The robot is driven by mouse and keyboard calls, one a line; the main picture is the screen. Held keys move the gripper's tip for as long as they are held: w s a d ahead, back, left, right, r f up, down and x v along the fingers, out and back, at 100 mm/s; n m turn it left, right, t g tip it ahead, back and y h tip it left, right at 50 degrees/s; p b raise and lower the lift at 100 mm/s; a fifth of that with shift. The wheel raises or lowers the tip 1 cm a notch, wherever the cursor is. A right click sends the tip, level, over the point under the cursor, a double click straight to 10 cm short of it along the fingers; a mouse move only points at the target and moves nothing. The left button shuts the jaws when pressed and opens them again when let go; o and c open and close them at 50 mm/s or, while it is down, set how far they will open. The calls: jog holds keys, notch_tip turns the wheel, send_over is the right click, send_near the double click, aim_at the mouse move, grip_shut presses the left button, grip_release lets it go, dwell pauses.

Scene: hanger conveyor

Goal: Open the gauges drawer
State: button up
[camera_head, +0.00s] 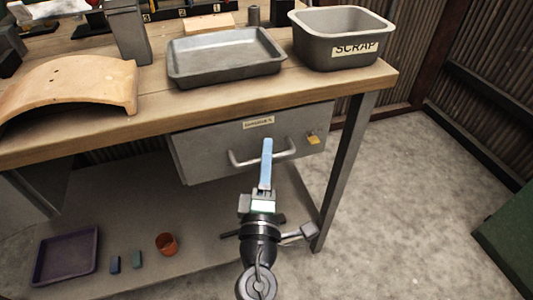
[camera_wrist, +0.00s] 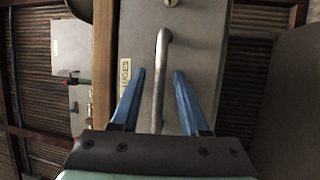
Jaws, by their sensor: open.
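The grey drawer (camera_head: 215,142) hangs under the workbench top and looks closed. Its front carries a small label (camera_head: 258,123), partly legible in the wrist view (camera_wrist: 125,77) as ending in "UGES". A pale metal bar handle (camera_head: 240,161) crosses the front. My gripper (camera_head: 267,145) is at the handle with its blue fingers pointing at the drawer front. In the wrist view the open fingers (camera_wrist: 159,73) stand on either side of the handle bar (camera_wrist: 161,50), with gaps visible. A yellow lock-like piece (camera_head: 313,139) is at the front's right side.
The wooden bench top (camera_head: 150,122) overhangs the drawer. On it are a metal tray (camera_head: 225,72), a SCRAP bin (camera_head: 335,60) and a curved tan panel (camera_head: 75,85). A bench leg (camera_head: 345,165) stands right of the drawer. A purple tray (camera_head: 66,257) lies on the lower shelf.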

grip_shut()
dwell(0.3)
dwell(1.2)
